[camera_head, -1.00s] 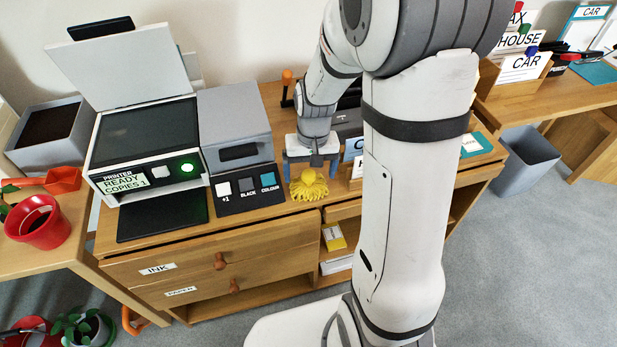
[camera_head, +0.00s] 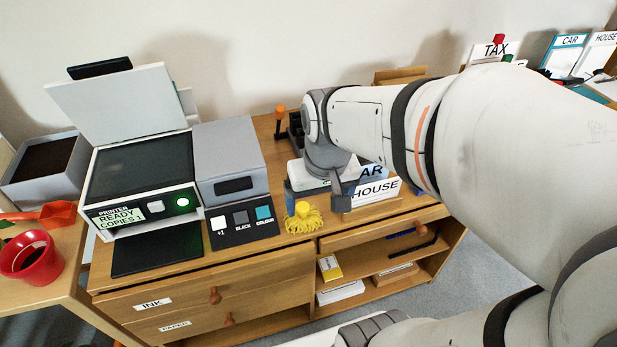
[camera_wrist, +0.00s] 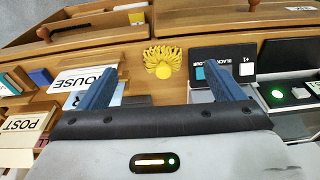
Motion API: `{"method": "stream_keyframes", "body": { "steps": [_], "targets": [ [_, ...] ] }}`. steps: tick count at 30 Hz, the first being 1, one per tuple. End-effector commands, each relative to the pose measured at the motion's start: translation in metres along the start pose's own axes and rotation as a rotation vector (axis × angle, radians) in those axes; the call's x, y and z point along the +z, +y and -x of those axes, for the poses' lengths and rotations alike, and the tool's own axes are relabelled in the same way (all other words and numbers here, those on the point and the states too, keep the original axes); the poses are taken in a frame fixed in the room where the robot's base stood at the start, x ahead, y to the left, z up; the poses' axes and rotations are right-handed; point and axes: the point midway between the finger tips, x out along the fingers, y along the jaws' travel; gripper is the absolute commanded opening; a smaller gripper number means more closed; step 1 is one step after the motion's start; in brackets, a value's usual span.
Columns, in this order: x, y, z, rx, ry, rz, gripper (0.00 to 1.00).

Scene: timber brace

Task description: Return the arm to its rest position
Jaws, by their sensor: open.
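My gripper (camera_head: 316,204) is over the front part of the wooden desk, pointing down, with its two blue fingers spread wide. In the wrist view the gripper (camera_wrist: 162,76) is open and nothing sits between its fingers. A yellow tasselled duster (camera_head: 303,220) lies near the desk's front edge, just in front of the gripper. It also shows in the wrist view (camera_wrist: 163,62), beyond the fingertips and between their lines. My arm reaches in from the right and hides part of the desk top.
The printer (camera_head: 143,168) with its raised lid and a grey box (camera_head: 228,155) stand left of the gripper. A card holder with a HOUSE card (camera_head: 375,191) is close on its right. An orange-topped handle (camera_head: 280,112) stands behind. Open shelves (camera_head: 375,262) are below.

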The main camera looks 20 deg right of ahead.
Motion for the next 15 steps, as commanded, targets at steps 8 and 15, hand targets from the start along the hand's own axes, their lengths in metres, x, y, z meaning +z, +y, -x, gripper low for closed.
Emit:
{"method": "stream_keyframes", "body": {
  "steps": [8,15],
  "targets": [
    [0.026,-0.002,0.008,0.008,0.039,0.027,0.88],
    [0.026,-0.002,0.008,0.008,0.038,0.027,0.88]
  ]
}}
